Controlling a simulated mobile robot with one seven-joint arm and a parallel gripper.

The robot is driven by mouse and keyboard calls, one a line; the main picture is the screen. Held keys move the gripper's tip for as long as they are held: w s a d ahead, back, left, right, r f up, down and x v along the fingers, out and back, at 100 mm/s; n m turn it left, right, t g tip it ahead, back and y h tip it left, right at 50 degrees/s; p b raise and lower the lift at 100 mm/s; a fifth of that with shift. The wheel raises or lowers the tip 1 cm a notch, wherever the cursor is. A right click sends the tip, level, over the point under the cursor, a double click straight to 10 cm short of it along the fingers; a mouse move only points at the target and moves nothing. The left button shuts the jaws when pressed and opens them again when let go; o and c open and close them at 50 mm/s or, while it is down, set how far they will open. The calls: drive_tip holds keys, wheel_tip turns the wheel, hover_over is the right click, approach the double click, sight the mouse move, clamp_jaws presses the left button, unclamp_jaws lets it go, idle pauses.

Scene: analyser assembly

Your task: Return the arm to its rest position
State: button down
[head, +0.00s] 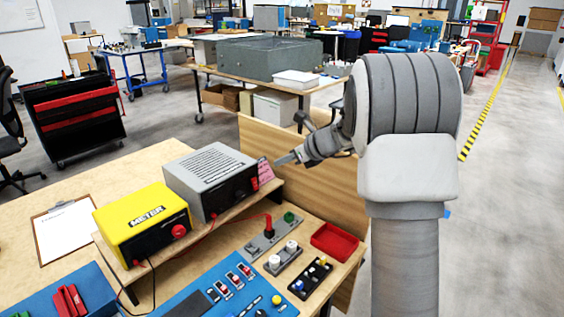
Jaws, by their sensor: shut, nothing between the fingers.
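My arm rises at the right of the head view and bends over at the top. My gripper (287,159) points left, above the right end of the workbench (330,222). It is shut and empty, and touches nothing that I can see. The grey box (212,182) is to its left on a raised shelf, with a small pink card (265,170) at its right end. The far side of my wrist is hidden behind the arm.
A yellow meter (143,222), a clipboard (64,231), blue panels (195,300) and a red tray (334,241) are on the bench. A red plug (268,227) stands upright in a grey block. Behind stands a table with a large grey case (270,58). Open floor (500,220) lies at right.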

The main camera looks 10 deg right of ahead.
drive_tip(key=s+a+r+n+g+p, duration=0.1)
drive_tip(key=s+a+r+n, duration=0.35)
drive_tip(key=s+n, duration=0.35)
drive_tip(key=s+a+r+n+g+p, duration=0.1)
drive_tip(key=s+a+r+n+g, duration=0.15)
drive_tip(key=s+r+n, duration=0.45)
drive_tip(key=s+d+f+n+h+p, duration=0.1)
drive_tip(key=s+n+h, duration=0.5)
drive_tip(key=s+n, duration=0.8)
drive_tip(key=s+d+p, duration=0.1)
drive_tip(key=s, duration=0.9)
drive_tip(key=shift+f, duration=0.4)
